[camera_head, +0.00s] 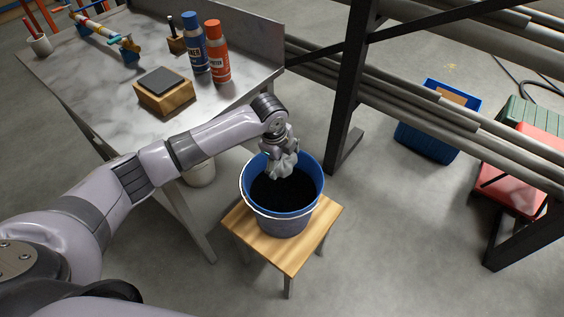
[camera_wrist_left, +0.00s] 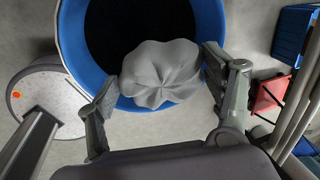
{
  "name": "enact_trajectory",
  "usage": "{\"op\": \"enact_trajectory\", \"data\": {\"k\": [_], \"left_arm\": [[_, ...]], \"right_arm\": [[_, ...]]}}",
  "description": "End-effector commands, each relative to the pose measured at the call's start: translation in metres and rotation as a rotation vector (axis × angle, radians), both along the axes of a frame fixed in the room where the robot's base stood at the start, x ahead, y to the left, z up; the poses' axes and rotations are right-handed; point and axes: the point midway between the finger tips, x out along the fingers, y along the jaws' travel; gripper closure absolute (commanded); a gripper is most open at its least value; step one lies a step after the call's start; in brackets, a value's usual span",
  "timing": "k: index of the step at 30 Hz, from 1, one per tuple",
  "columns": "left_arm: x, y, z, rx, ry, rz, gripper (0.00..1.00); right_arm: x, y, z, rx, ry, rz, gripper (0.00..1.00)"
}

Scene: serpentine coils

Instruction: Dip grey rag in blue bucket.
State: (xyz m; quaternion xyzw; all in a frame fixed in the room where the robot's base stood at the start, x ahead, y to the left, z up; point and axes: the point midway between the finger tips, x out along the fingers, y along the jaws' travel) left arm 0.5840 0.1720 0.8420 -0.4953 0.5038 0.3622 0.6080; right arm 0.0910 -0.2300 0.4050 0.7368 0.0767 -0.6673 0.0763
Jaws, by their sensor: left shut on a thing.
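The grey rag (camera_head: 283,163) is a bunched, folded cloth, and it fills the space between the fingers in the left wrist view (camera_wrist_left: 161,74). My left gripper (camera_head: 282,150) is shut on it and holds it over the back part of the bucket's opening. The blue bucket (camera_head: 312,180) has a blue inner wall and a dark inside; its rim also shows in the left wrist view (camera_wrist_left: 212,20). The bucket stands upright on a wooden stool. I cannot tell whether the rag's lower end touches the dark contents. My right gripper is not in view.
The wooden stool (camera_head: 290,262) stands beside a metal-topped table (camera_head: 105,105) with a blue bottle (camera_head: 194,48), an orange bottle (camera_head: 217,55) and a block (camera_head: 164,90). A black rack (camera_head: 352,85) with pipes stands close right. A blue crate (camera_head: 427,140) is on the floor.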

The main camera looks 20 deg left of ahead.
Motion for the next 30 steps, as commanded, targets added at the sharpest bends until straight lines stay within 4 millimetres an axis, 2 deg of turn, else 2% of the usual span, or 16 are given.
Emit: {"op": "enact_trajectory", "data": {"k": [8, 20, 30], "left_arm": [[0.006, 0.002, -0.017, -0.003, -0.012, -0.094, 0.48], [0.006, 0.003, -0.058, -0.002, -0.011, -0.091, 0.48], [0.005, 0.002, -0.095, -0.004, -0.008, -0.091, 0.48]], "right_arm": [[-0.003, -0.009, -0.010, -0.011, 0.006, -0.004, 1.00], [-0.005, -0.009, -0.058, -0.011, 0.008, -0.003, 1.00], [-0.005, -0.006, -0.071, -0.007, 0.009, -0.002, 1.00]]}}
